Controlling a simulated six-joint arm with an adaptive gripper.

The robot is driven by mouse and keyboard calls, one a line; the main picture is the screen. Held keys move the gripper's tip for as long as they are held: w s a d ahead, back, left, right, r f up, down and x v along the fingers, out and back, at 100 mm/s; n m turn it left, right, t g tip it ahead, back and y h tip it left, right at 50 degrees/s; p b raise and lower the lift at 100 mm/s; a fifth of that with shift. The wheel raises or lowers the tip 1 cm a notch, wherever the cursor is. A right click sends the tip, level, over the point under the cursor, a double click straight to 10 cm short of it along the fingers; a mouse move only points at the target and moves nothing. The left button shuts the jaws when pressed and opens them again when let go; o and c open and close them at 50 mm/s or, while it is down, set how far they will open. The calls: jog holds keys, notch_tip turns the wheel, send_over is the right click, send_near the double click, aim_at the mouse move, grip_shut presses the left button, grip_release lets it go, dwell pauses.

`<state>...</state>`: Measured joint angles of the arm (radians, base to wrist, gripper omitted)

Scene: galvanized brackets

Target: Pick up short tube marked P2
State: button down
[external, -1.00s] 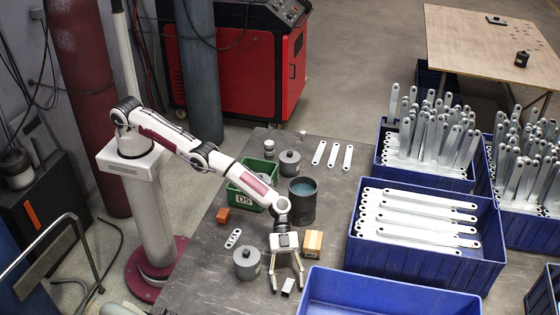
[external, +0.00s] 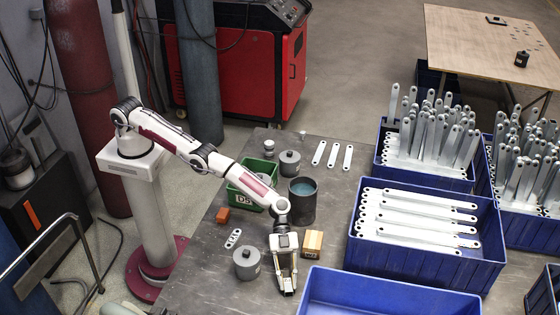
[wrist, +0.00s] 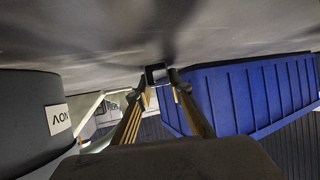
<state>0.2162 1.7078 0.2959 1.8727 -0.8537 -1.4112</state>
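A short square metal tube (external: 288,289) is on the table near its front edge, below my wrist. No P2 mark can be read on it. My gripper (external: 286,284) points down, with its fingers closed in on the tube's two sides. In the wrist view, the tube (wrist: 157,74) shows its dark open end between the two fingertips (wrist: 160,78), which appear to touch it. Whether it is off the tabletop cannot be told.
A grey round weight (external: 247,264) stands close left, and a wooden block (external: 312,242) close behind right. An empty blue crate (external: 390,292) is right of the gripper. A dark cup (external: 302,205) and a green bin (external: 241,195) stand farther back.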

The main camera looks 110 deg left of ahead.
aim_at(288, 282)
jog(key=shift+r, duration=0.15)
dwell(0.4)
jog(key=shift+r, duration=4.8)
